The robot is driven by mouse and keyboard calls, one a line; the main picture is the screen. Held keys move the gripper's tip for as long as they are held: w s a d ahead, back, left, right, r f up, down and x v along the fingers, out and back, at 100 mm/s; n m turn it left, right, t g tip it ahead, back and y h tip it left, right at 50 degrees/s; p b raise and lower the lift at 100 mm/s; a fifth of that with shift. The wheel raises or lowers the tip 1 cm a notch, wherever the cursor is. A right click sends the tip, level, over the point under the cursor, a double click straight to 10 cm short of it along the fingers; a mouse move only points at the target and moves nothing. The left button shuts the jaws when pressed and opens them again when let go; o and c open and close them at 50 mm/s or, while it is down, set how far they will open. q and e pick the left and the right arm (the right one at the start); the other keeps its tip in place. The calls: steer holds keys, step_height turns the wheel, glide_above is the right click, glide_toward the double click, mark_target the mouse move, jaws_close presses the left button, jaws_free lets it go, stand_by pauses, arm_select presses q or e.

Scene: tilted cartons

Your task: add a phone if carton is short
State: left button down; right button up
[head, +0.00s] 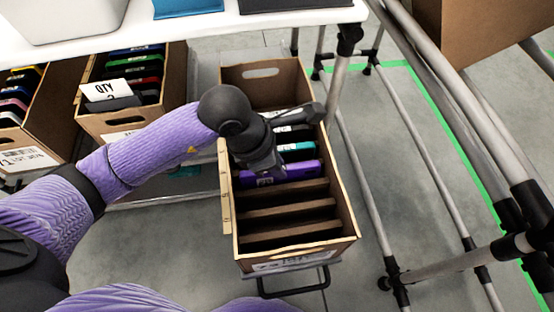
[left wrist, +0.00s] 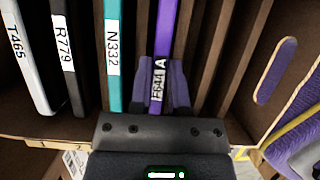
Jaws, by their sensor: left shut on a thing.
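A tilted brown carton (head: 228,205) stands in the middle of the head view, with upright phones in its far slots and several empty slots nearer me. My left gripper (head: 268,174) reaches into it and is shut on a purple phone (head: 301,171). In the left wrist view the gripper (left wrist: 164,85) has a finger on each side of the purple phone (left wrist: 163,45), labelled E644 A, which stands between dividers. Beside it are a teal phone (left wrist: 113,25) marked N332, a black phone (left wrist: 63,30) marked R779 and a white phone (left wrist: 25,60) marked T465. My right gripper is out of view.
Two more cartons with phones stand at left; the nearer one (head: 175,105) holds a QTY card (head: 106,90). A white table (head: 290,18) with a grey bin (head: 60,15) is above. A pipe frame (head: 440,130) stands at right.

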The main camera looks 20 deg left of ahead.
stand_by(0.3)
arm_select(q)
steer(key=c, duration=0.5)
jaws_free()
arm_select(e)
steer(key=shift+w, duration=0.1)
arm_select(q)
steer(key=p+v, duration=0.3)
steer(key=v, duration=0.2)
steer(key=shift+p, duration=0.3)
steer(key=p+v, duration=0.3)
steer(key=v, duration=0.2)
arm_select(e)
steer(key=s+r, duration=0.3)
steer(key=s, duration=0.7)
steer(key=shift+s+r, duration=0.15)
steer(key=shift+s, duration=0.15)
